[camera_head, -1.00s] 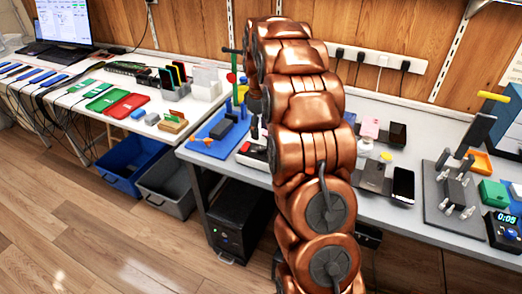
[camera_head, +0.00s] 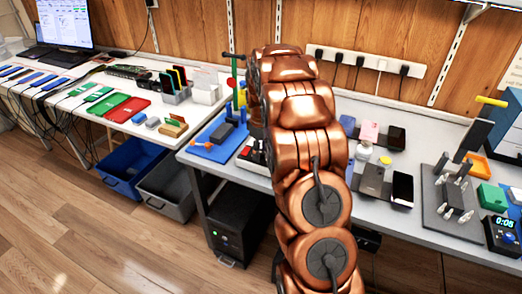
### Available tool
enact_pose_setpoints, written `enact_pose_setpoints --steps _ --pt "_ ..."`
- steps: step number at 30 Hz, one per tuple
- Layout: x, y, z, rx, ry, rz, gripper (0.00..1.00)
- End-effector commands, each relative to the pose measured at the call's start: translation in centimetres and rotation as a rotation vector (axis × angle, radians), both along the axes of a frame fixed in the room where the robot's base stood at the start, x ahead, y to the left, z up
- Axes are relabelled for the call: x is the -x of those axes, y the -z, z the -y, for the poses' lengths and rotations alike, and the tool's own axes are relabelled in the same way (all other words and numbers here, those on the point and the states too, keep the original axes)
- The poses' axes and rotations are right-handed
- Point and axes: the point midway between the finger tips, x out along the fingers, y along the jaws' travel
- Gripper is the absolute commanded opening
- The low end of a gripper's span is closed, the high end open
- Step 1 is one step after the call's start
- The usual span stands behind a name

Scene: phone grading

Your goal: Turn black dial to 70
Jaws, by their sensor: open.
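My copper arm rises through the middle of the view and covers part of the bench. My gripper (camera_head: 256,128) shows only as a dark sliver at the arm's left side, pointing down over a low white box with red and black parts (camera_head: 249,153). Its fingertips are mostly hidden behind the arm. I cannot make out a black dial or its scale; the right part of the white box is hidden by the arm. I cannot tell whether the gripper touches anything.
Left of the box lies a blue mat (camera_head: 212,142) with a dark block and a green post stand. Phones (camera_head: 402,188) and a small white bottle (camera_head: 364,150) are right of the arm. A grey fixture (camera_head: 450,200) and a digital timer (camera_head: 503,235) stand at far right.

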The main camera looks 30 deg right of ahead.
Motion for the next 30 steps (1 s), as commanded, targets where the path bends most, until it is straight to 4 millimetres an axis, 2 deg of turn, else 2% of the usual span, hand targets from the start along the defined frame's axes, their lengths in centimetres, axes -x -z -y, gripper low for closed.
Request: enact_pose_setpoints --steps 3,19,30 --pt "-0.01 -0.01 0.0 0.0 0.0 0.0 0.54" --pt "0.0 0.0 -0.01 0.0 -0.001 -0.001 0.0" --pt "-0.01 0.11 -0.02 0.0 0.046 -0.001 0.0"
